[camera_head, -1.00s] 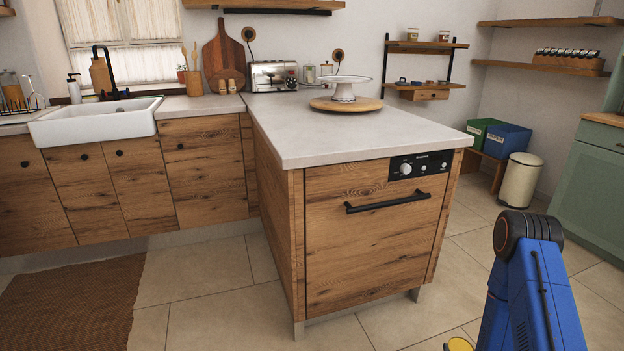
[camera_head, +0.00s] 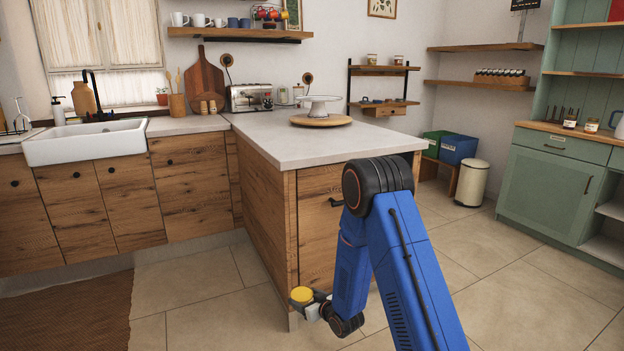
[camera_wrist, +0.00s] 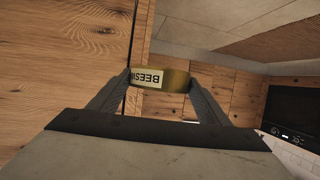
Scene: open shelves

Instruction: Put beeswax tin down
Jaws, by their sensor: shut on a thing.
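The beeswax tin is a small round tin with a yellow top (camera_head: 302,294), low in front of the wooden counter in the head view. The tin is held in the air, below the level of the countertop (camera_head: 270,141), near the front left corner of the counter block. The gripper's fingers are small and partly hidden in the head view.
A white sink (camera_head: 85,143) is at left. Blue and green bins (camera_head: 458,148), a cream trash can (camera_head: 472,180) and a green cabinet (camera_head: 548,190) stand at right. Open floor lies between.

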